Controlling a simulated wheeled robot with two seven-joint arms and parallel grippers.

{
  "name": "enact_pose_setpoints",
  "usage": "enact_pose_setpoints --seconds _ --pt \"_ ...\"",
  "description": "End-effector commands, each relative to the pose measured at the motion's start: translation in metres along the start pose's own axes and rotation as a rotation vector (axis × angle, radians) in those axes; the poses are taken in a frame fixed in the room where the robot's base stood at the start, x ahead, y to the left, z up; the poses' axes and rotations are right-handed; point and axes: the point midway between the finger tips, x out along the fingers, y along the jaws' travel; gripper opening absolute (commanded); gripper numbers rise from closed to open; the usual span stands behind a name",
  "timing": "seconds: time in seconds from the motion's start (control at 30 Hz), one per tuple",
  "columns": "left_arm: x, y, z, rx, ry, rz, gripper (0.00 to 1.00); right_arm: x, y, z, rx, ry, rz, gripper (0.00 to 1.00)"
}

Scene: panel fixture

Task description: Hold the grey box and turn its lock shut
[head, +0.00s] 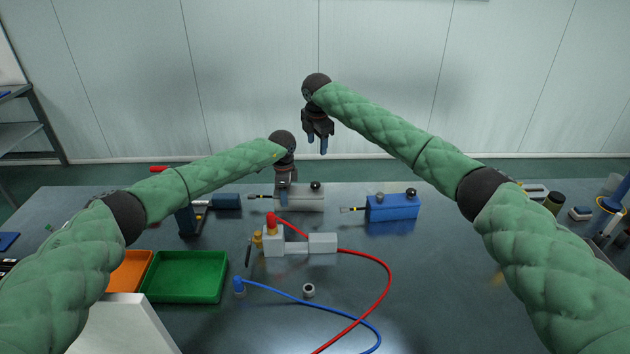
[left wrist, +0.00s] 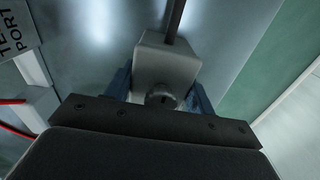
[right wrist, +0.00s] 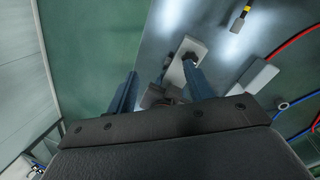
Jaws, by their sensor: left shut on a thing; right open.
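The grey box (head: 306,198) lies on the table toward the back, with a dark round knob on top near its right end and a thin rod out of its left end. My left gripper (head: 283,190) is shut on the box near its left end. In the left wrist view the box (left wrist: 166,62) sits between the two blue fingers (left wrist: 160,88), with a round metal lock cylinder on it. My right gripper (head: 318,148) is open and empty in the air above and behind the box. In the right wrist view the box (right wrist: 181,68) is below its fingers (right wrist: 163,82).
A blue box (head: 392,207) stands right of the grey box. Green (head: 186,276) and orange (head: 128,272) trays sit at left.

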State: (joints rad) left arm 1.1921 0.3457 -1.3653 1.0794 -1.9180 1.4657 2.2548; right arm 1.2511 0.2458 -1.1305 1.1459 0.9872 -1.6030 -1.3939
Motion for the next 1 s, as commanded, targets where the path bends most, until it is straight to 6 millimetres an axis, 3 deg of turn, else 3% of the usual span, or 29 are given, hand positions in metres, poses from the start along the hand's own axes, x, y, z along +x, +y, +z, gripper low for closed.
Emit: enact_pose_setpoints --seconds 0.13,0.37,1.0 --pt "-0.001 0.000 0.000 0.000 0.000 0.000 0.17 -0.005 -0.019 -0.020 -0.025 0.079 -0.113 0.52" --pt "0.000 0.000 0.000 0.000 0.000 0.000 0.17 -0.004 -0.031 -0.030 -0.042 0.122 -0.174 0.52" --pt "-0.001 0.000 0.000 0.000 0.000 0.000 0.17 0.090 -0.047 -0.040 -0.041 0.120 -0.172 0.52"
